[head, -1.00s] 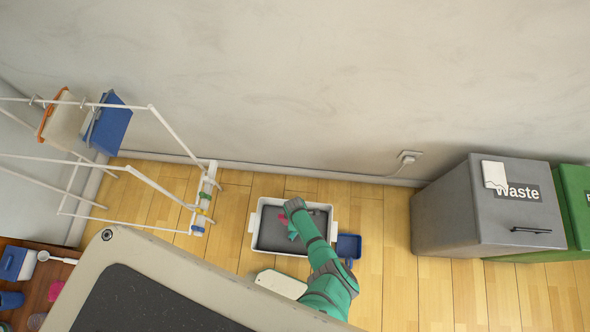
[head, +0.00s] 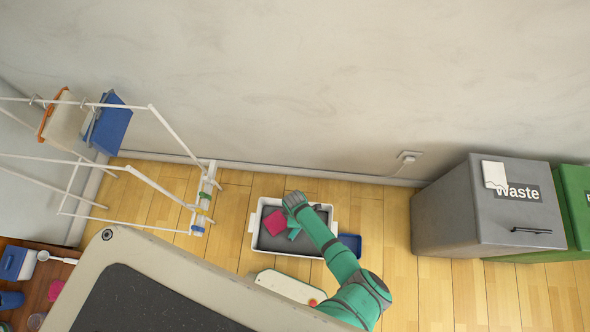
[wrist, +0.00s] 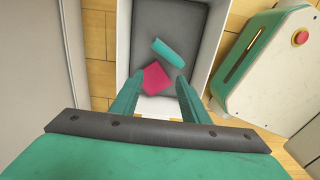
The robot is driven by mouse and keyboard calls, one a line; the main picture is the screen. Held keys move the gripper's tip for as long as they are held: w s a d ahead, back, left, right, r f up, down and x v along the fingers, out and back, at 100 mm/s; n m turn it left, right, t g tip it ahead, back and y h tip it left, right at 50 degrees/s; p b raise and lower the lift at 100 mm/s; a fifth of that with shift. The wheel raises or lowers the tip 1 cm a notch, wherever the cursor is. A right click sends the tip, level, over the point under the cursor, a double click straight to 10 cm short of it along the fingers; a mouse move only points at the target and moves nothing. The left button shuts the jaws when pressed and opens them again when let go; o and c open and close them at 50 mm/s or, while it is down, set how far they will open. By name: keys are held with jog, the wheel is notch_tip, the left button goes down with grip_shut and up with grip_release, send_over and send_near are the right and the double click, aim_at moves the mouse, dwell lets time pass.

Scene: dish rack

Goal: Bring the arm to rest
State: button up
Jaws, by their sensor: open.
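My green arm reaches from the lower right in the head view, with its end over the white tray. My gripper (wrist: 156,97) is open in the wrist view, its two green fingers apart with nothing held between them. The gripper's fingers are hard to make out in the head view. Below the fingers, a pink piece (wrist: 155,78) lies on the tray's grey floor; it also shows in the head view (head: 256,222). A teal piece (wrist: 168,53) lies beside it in the tray.
The white tray (head: 253,231) with a grey floor stands on the wooden floor. A blue container (head: 350,243) is at its right. A white drying rack (head: 150,181) stands left. A grey waste bin (head: 470,215) is at the right. A pale box with a red button (wrist: 270,75) stands beside the tray.

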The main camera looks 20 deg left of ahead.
notch_tip(320, 180, up, 2)
jog(key=shift+r, duration=0.15)
jog(key=shift+a, duration=0.1)
dwell(0.5)
